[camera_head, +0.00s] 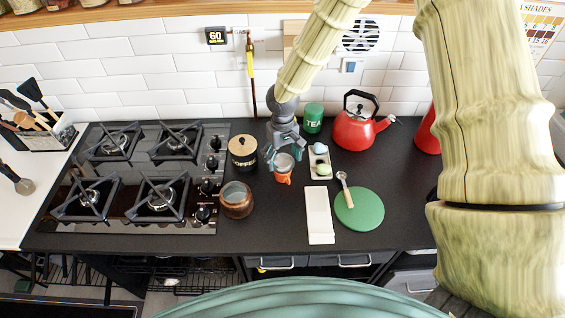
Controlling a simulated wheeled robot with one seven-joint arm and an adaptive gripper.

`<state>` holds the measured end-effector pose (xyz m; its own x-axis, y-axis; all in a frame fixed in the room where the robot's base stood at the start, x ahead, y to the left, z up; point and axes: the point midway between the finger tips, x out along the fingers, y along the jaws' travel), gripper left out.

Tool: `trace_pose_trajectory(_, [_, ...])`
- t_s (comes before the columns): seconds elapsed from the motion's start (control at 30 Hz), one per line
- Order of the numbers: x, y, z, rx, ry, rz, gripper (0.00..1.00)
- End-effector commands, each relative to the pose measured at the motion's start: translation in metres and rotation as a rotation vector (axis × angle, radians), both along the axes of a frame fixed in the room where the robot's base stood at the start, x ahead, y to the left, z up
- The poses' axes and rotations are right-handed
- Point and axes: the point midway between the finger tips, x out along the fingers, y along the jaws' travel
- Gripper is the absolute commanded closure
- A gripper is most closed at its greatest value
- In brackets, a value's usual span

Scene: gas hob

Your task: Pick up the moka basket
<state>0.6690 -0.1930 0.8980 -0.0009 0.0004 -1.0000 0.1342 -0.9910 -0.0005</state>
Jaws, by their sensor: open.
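A small orange vessel (283,178) stands on the dark counter right of the hob. A round greyish piece, which looks like the moka basket (284,162), sits at its top; its details are too small to make out. My gripper (285,157) points down over it from behind, open, with a finger on either side of the greyish top. I cannot tell whether the fingers touch it. The gripper and wrist hide the counter just behind.
A coffee tin (242,153) and a brown pot (236,202) stand to the left. A holder with egg-like items (320,171) is close on the right. A green tea tin (313,118), red kettle (353,131), white board (319,216) and green disc (366,212) surround it. Bare counter lies in front.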

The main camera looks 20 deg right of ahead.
Motion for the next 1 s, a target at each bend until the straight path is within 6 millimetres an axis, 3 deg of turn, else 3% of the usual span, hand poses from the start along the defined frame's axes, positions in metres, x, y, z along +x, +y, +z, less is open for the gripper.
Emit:
trace_pose_trajectory(0.4, [0.0001, 0.0001, -0.0092, 0.000, -0.001, 0.001, 0.24])
trace_pose_trajectory(0.6, [0.0001, 0.0001, -0.0091, 0.000, -0.001, 0.001, 0.55])
trace_pose_trajectory(1.0, [0.0007, 0.0000, -0.0036, 0.000, -0.002, 0.001, 0.55])
